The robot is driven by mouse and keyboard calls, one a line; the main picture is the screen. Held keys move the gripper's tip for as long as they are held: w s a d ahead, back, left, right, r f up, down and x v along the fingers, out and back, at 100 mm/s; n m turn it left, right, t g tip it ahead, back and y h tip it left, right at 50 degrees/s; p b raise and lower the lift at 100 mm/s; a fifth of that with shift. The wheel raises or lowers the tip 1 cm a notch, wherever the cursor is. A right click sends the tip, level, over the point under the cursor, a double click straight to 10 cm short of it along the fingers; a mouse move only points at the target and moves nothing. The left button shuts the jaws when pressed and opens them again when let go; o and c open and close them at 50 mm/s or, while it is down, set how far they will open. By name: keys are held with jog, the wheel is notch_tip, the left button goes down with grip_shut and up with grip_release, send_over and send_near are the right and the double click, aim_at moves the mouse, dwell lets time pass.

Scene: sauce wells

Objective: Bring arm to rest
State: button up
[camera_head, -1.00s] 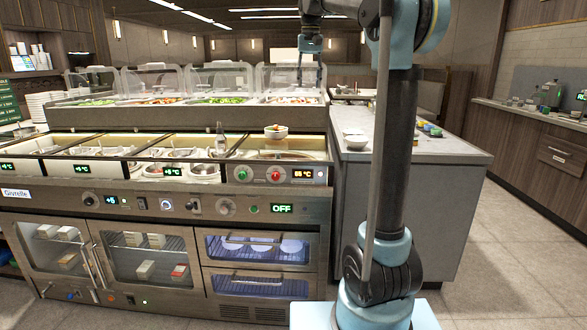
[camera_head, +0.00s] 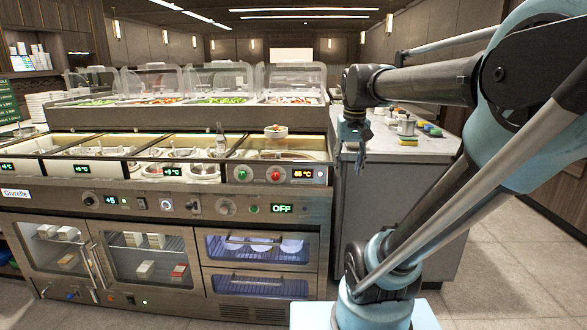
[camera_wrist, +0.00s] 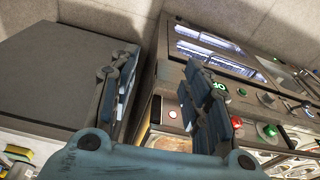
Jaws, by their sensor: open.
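My gripper (camera_head: 356,158) hangs at the end of my folded arm, in front of the gap between the food counter and the grey side counter. In the wrist view my gripper (camera_wrist: 165,85) shows its two fingers spread apart with nothing between them. The wrist view looks down past the fingers onto the side counter and the front of the food counter. My gripper touches nothing that I can see.
The steel food counter (camera_head: 160,205) with sauce wells fills the left and middle. A bowl (camera_head: 276,132) and a bottle (camera_head: 221,138) stand on it. The side counter (camera_head: 385,220) carries pots and a yellow sponge (camera_head: 408,142). Free floor (camera_head: 510,245) lies at right.

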jog(key=s+d+f, duration=0.1)
jog(key=s+f, duration=0.5)
jog(key=f, duration=0.3)
jog(key=s+d+f, duration=0.1)
jog(key=s+f, duration=0.5)
jog(key=f, duration=0.3)
jog(key=shift+s+d+f, duration=0.2)
jog(key=shift+s+f, duration=0.05)
jog(key=shift+s, duration=0.1)
